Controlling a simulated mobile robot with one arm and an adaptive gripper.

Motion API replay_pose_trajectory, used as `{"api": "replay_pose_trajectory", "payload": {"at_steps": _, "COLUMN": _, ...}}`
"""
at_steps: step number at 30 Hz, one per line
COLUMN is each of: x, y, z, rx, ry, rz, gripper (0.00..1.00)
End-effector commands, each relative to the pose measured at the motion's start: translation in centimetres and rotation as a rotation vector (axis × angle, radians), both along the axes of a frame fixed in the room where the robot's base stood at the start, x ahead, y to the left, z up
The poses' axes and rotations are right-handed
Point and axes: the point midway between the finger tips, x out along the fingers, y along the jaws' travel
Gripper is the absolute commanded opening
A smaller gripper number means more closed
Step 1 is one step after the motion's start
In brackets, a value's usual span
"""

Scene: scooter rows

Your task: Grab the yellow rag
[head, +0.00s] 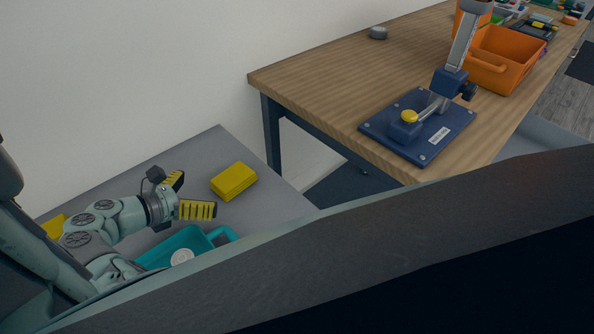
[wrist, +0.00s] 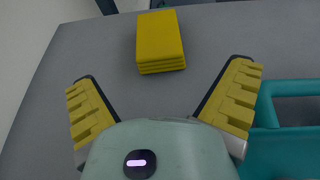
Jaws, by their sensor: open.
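The yellow rag (head: 233,181) is a folded, layered block lying on a grey surface in the head view. It also shows at the top middle of the wrist view (wrist: 161,42). My gripper (head: 194,195) is open and empty, with yellow ridged pads. In the wrist view my gripper (wrist: 165,95) has its fingers spread wide, and the rag lies ahead of them, a little beyond the fingertips and roughly between their lines. The rag is not touched by either finger.
A teal bin (head: 195,240) stands close beside my gripper; its rim shows at the right in the wrist view (wrist: 290,88). A wooden table (head: 330,75) holds a blue stand (head: 440,130) and an orange bin (head: 512,52). A white wall is behind. Grey surface around the rag is clear.

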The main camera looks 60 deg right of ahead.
Motion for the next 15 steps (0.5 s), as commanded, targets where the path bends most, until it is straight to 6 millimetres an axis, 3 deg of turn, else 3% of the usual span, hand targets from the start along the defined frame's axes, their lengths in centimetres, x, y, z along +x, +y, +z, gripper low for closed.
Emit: {"api": "replay_pose_trajectory", "payload": {"at_steps": 15, "x": -0.7, "y": -4.6, "z": -2.4, "rx": 0.000, "ry": 0.000, "rz": -0.007, "gripper": 1.00}}
